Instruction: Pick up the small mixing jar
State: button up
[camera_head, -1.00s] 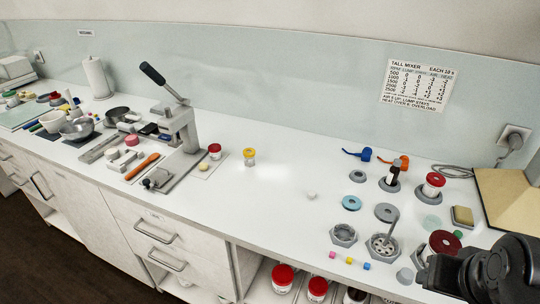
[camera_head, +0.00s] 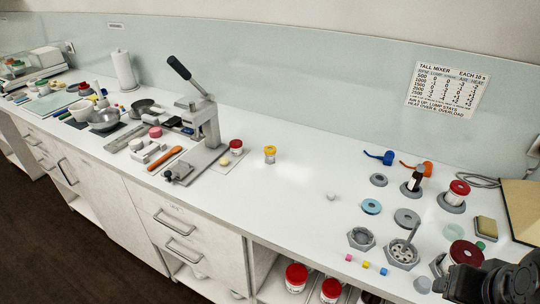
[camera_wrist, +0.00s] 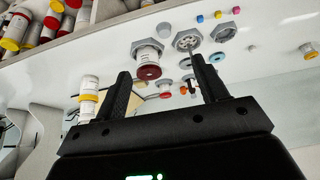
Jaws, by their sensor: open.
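Several small jars are in view, and I cannot tell for sure which is the small mixing jar. A small yellow-topped jar (camera_head: 269,155) stands upright on the open counter. A red-lidded jar (camera_head: 236,147) stands beside the press, and another red-lidded jar (camera_head: 457,193) sits in a grey holder at the right. My gripper (camera_wrist: 163,82) is open, with nothing between its two black fingers. My dark arm end shows at the lower right of the head view, well apart from the yellow-topped jar; its fingertips are not clear there.
A lever press (camera_head: 205,125) stands left of the yellow-topped jar. Grey holders, a hexagonal socket (camera_head: 361,238) and small coloured cubes (camera_head: 366,264) crowd the right. Larger red-lidded jars (camera_head: 296,277) stand on the shelf below. The middle counter is mostly clear.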

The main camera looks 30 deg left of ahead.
jog(key=w+a+r+n, duration=0.1)
jog(key=w+a+r, duration=0.25)
jog(key=w, duration=0.35)
jog(key=w+a+r+n+y, duration=0.1)
jog(key=w+a+r, duration=0.1)
jog(key=w+a, duration=0.4)
jog(key=w+a+r+n, duration=0.1)
jog(key=w+a+r, duration=0.2)
jog(key=w, duration=0.5)
jog(key=n+g+y, duration=0.2)
jog(key=n, duration=0.2)
send_over(270, 155)
jog(key=s+d, duration=0.1)
jog(key=s, duration=0.1)
notch_tip(270, 155, down, 16)
jog(key=x, duration=1)
jog(key=shift+w+d, duration=0.3)
jog(key=shift+w, duration=0.05)
jog(key=shift+c, duration=0.2)
